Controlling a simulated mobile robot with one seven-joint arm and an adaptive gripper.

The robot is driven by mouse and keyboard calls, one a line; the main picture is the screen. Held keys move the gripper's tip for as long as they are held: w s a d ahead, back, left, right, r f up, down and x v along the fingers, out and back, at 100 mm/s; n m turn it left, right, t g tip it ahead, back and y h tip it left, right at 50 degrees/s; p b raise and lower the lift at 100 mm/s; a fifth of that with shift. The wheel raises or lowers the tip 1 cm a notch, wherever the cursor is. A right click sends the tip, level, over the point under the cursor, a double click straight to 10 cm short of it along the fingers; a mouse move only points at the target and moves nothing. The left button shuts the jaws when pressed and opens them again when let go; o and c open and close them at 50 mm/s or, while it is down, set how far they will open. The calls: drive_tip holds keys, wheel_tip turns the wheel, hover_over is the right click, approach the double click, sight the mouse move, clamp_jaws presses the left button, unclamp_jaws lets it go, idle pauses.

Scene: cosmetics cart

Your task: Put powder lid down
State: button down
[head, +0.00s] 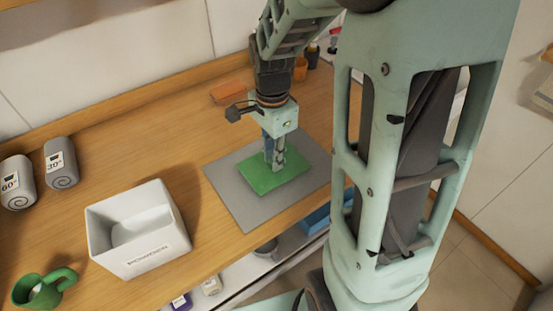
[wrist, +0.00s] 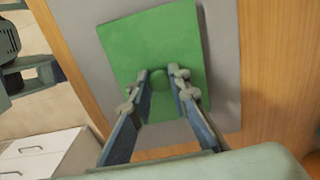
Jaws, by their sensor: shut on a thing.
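The powder lid appears to be the flat green rectangular plate (head: 259,181) over the grey mat; it also shows in the wrist view (wrist: 135,45). A small round green knob (wrist: 160,80) stands near its middle. My gripper (head: 274,166) points down at the plate, and in the wrist view its two fingertips (wrist: 160,76) are on either side of the knob. The gripper is shut on the lid's knob. The plate looks level and on or very close to the grey mat (head: 226,186); I cannot tell if a small gap is under it.
An open white box (head: 112,254) with a label stands left of the mat. An orange block (head: 228,93) lies behind the mat. The wooden top between box and mat is clear.

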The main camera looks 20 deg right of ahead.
drive_tip(key=shift+f, duration=0.2)
drive_tip(key=shift+f, duration=0.15)
drive_tip(key=c, duration=1.8)
unclamp_jaws()
wheel_tip(320, 180, up, 12)
drive_tip(key=shift+r+p, duration=0.2)
drive_tip(key=shift+p, duration=0.4)
drive_tip(key=shift+w, duration=0.1)
